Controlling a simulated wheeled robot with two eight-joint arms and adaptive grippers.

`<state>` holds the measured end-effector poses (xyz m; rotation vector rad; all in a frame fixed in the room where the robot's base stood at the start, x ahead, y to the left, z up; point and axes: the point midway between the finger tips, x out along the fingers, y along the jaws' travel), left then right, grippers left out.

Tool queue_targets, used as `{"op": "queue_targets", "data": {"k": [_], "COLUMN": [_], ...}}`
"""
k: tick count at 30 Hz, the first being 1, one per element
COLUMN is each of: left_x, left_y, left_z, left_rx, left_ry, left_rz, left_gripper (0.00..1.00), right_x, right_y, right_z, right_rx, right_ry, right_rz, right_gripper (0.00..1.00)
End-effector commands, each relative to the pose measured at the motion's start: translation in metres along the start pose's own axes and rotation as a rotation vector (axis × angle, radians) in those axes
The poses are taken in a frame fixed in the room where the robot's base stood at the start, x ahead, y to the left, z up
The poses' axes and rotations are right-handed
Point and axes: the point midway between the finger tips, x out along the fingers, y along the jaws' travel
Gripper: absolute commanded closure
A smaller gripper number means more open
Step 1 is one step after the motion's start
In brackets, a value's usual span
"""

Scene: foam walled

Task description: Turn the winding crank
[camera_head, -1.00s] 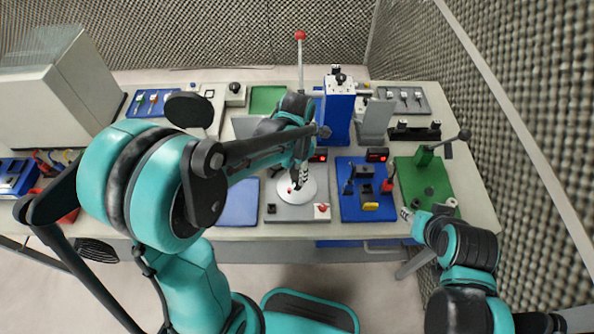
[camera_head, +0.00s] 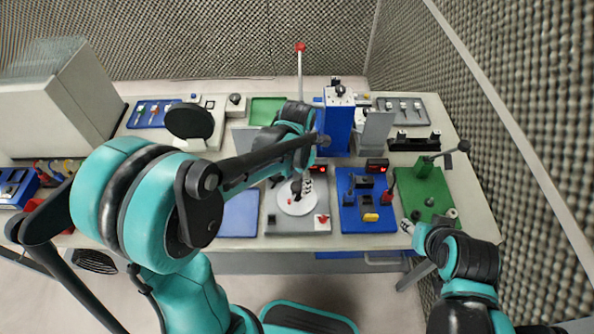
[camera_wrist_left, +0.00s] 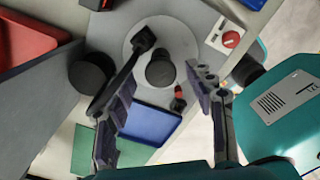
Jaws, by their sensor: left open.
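A round white disc (camera_head: 292,204) lies on a grey plate on the bench. It carries a dark upright knob (camera_wrist_left: 160,70), seen from above in the left wrist view. A black bar with a square end (camera_wrist_left: 143,38) crosses the disc there toward one finger; contact is unclear. My left gripper (camera_wrist_left: 162,82) is open over the disc, its fingers on either side of the knob. In the head view the left gripper (camera_head: 303,186) partly hides the disc. A black-knobbed lever (camera_head: 463,146) on a green plate stands at right. My right gripper (camera_head: 407,227) is near that plate's front corner.
A blue plate (camera_head: 380,222) with small blocks and a yellow part lies right of the disc. A blue panel (camera_head: 238,215) lies left of it. A tall blue press (camera_head: 337,130) with a red-knobbed lever stands behind. A black round head (camera_head: 190,121) stands back left.

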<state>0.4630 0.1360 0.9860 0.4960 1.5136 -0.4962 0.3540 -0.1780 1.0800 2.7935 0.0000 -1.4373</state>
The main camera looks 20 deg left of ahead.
Motion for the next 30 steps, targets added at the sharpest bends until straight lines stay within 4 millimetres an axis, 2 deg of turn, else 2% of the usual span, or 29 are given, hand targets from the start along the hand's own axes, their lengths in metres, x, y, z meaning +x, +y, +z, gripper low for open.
{"op": "queue_targets", "data": {"k": [9, 15, 21, 30], "left_x": [-0.066, -0.099, -0.111, -0.111], "left_y": [0.0, 0.0, 0.0, 0.0], "left_z": [-0.001, 0.0, -0.001, 0.0], "left_rx": [0.0, 0.0, 0.0, 0.0], "left_ry": [0.0, 0.0, 0.0, 0.0], "left_rz": [0.0, 0.0, 0.0, 0.0], "left_gripper": [0.45, 0.45, 0.45, 0.45], "right_x": [0.0, 0.0, 0.0, 0.0], "right_y": [0.0, 0.0, 0.0, 0.0], "right_z": [0.0, 0.0, 0.0, 0.0], "right_rx": [0.0, 0.0, 0.0, 0.0], "right_ry": [0.0, 0.0, 0.0, 0.0], "right_rz": [0.0, 0.0, 0.0, 0.0], "right_gripper": [0.6, 0.6, 0.6, 0.6]}}
